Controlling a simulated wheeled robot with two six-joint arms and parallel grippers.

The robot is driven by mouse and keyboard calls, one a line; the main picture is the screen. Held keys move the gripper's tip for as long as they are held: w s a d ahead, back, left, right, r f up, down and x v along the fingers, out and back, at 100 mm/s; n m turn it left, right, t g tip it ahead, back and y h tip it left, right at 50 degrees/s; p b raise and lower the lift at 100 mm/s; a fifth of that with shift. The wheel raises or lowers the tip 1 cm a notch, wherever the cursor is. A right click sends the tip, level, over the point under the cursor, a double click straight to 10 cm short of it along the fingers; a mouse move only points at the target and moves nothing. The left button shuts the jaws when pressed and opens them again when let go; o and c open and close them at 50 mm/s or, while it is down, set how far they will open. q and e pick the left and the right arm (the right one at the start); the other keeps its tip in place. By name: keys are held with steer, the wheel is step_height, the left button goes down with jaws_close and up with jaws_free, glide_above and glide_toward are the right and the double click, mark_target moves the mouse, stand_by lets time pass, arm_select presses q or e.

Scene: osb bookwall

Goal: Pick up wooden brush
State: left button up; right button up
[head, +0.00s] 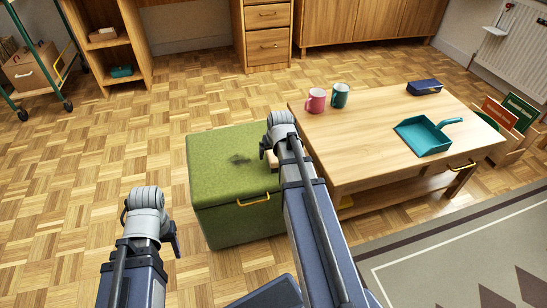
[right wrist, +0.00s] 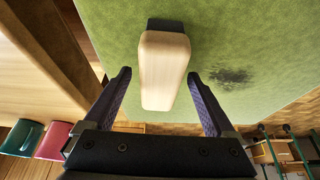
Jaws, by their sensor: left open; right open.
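The wooden brush (right wrist: 163,72) lies on top of the green ottoman (head: 215,180). Its pale wooden body and dark end show in the right wrist view; in the head view only a small edge of the brush (head: 272,159) shows beside my right arm. My right gripper (right wrist: 158,74) is open, with one finger on each side of the brush in the picture and a gap on both sides. No contact is visible. My left gripper (head: 173,240) is open and low at the left over the floor, its fingers mostly hidden behind its wrist.
A dark smudge (head: 240,160) marks the ottoman top. The wooden table (head: 375,135) to the right holds a pink mug (head: 315,100), a teal mug (head: 340,95), a teal dustpan (head: 425,135) and a dark blue case (head: 424,87).

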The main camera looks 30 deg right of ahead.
steer(key=shift+f, duration=0.2)
stand_by(0.3)
jaws_close()
stand_by(0.5)
